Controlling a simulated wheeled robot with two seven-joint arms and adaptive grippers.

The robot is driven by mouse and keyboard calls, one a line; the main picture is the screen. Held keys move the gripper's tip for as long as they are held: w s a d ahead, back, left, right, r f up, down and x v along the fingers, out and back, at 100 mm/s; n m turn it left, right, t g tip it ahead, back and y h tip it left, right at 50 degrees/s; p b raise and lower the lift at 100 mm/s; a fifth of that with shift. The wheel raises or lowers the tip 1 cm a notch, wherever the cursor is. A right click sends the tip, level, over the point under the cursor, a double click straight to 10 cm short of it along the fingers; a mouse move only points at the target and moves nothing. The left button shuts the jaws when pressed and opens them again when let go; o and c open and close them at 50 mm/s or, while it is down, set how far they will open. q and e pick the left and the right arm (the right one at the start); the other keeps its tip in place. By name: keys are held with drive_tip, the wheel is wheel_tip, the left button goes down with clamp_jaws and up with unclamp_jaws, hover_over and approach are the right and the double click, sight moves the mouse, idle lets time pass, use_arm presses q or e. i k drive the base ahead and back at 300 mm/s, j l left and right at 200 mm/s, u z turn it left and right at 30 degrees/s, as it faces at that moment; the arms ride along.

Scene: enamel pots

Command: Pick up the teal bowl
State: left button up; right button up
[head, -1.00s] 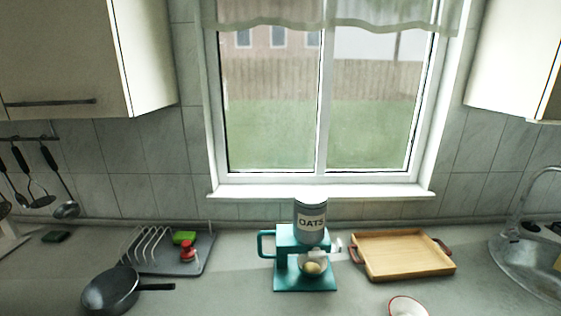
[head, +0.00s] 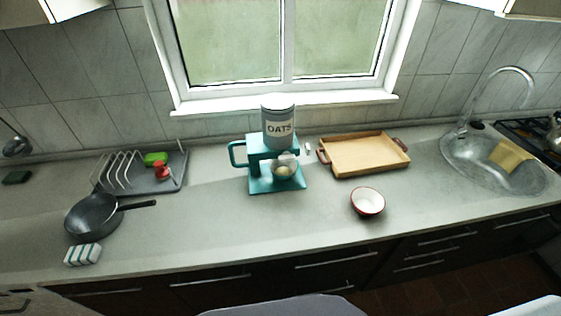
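I see no plain teal bowl on the counter. A teal appliance or stand (head: 261,185) with a side handle stands at the middle of the counter. A small clear bowl (head: 284,172) with something pale yellow in it sits at its front. A grey jar marked OATS (head: 279,128) stands on top of or behind the teal piece; I cannot tell which. A small white bowl with a red rim (head: 368,201) stands upright, right of it near the counter's front. Neither of my grippers is in view.
A wooden tray (head: 364,155) lies behind the red-rimmed bowl. A sink (head: 470,164) is at the right. A dish rack (head: 165,181), a dark pan (head: 92,214) and a striped sponge (head: 83,255) are at the left. The front middle counter is clear.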

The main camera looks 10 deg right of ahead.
sight(283, 171)
drive_tip(key=k+j+z, duration=0.1)
drive_tip(key=j+z, duration=0.15)
drive_tip(key=z, duration=0.15)
drive_tip(key=k+j+z, duration=0.15)
drive_tip(key=z, duration=0.25)
drive_tip(key=k+j+z, duration=0.15)
drive_tip(key=z, duration=0.25)
drive_tip(key=k+j+z, duration=0.2)
drive_tip(key=z, duration=0.25)
